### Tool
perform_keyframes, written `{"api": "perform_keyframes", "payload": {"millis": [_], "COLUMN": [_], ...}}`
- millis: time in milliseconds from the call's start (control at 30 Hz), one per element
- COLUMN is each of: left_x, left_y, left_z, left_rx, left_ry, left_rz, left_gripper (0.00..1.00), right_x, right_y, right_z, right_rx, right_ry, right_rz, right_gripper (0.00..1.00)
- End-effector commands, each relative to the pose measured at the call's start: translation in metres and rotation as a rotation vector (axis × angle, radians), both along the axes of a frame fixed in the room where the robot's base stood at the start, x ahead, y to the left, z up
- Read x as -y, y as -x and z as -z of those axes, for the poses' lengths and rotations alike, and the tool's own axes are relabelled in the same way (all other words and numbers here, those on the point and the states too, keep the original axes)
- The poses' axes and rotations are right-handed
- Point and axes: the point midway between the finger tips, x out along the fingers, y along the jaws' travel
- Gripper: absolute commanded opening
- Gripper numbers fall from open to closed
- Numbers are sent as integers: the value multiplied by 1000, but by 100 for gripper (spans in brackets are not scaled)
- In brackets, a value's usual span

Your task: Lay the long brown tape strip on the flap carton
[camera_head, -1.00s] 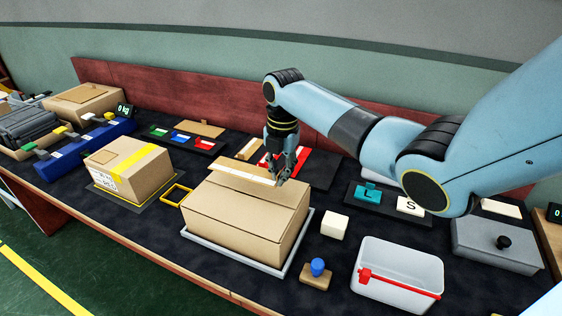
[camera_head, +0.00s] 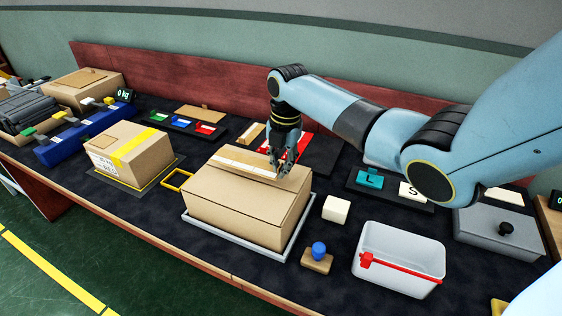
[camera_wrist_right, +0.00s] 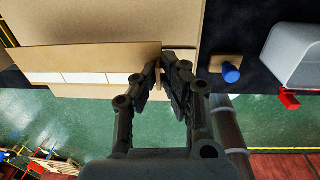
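The flap carton (camera_head: 245,208) is a closed brown box on a light grey tray, in the middle of the head view. The long brown tape strip (camera_head: 240,161), brown with white patches, lies over the far part of its top. In the right wrist view the strip (camera_wrist_right: 80,52) runs left from my fingers. My right gripper (camera_head: 277,173) is over the carton's far right top edge. In the wrist view my right gripper (camera_wrist_right: 163,75) has its fingers close together on the strip's right end. Whether the whole strip touches the carton is hard to tell. My left gripper is out of view.
A yellow-taped box (camera_head: 130,157) stands left. A dark rack (camera_head: 318,155) with red and white pieces lies behind the carton.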

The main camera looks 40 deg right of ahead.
Motion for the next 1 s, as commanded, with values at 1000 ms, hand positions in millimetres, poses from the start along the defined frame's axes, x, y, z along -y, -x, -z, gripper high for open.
{"api": "perform_keyframes", "payload": {"millis": [1000], "left_x": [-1], "left_y": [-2], "left_z": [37], "left_rx": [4], "left_ry": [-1], "left_rz": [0], "left_gripper": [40], "right_x": [0], "right_y": [0], "right_z": [53], "right_rx": [0], "right_ry": [0], "right_rz": [0], "right_gripper": [0]}}
